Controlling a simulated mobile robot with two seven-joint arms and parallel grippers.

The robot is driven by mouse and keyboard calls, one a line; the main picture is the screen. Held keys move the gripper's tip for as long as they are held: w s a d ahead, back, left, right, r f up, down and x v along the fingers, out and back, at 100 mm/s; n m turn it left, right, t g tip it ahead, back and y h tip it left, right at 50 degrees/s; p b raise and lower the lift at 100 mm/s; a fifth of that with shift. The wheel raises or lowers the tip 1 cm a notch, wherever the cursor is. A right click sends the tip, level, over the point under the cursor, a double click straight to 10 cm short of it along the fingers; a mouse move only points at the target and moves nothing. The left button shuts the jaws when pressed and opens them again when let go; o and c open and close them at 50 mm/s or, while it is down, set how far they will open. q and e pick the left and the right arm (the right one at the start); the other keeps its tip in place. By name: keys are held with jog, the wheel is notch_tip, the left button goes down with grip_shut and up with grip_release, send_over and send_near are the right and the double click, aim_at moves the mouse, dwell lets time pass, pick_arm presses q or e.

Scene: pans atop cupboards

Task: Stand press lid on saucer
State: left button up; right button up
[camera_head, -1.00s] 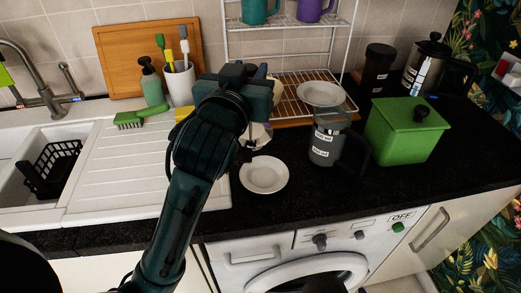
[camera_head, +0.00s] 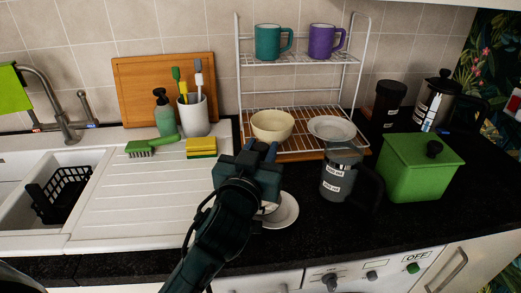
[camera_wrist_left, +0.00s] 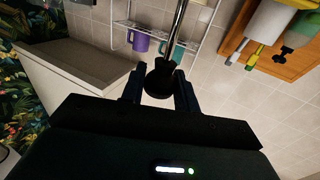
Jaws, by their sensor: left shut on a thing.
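My left gripper (camera_head: 261,149) is over the counter, in front of the near saucer and hiding part of it. In the left wrist view the gripper (camera_wrist_left: 158,88) is shut on the black knob of the press lid (camera_wrist_left: 160,80), with a metal rod extending beyond it. In the head view the lid is mostly hidden by my gripper; I cannot tell whether it touches the saucer. The white saucer (camera_head: 287,212) lies flat on the dark counter. The grey glass press jug (camera_head: 337,182) stands lidless to its right. My right gripper is not in view.
A cream bowl (camera_head: 272,126) and a white plate (camera_head: 331,128) sit on the wire rack behind. A green lidded box (camera_head: 419,170) stands right of the jug. The sink drainer (camera_head: 125,200) is left. Mugs are on the upper shelf.

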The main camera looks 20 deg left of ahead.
pick_arm(q)
jog(key=shift+f+b, duration=0.35)
jog(key=shift+f, duration=0.25)
jog(key=o, duration=1)
jog(key=shift+r, duration=0.15)
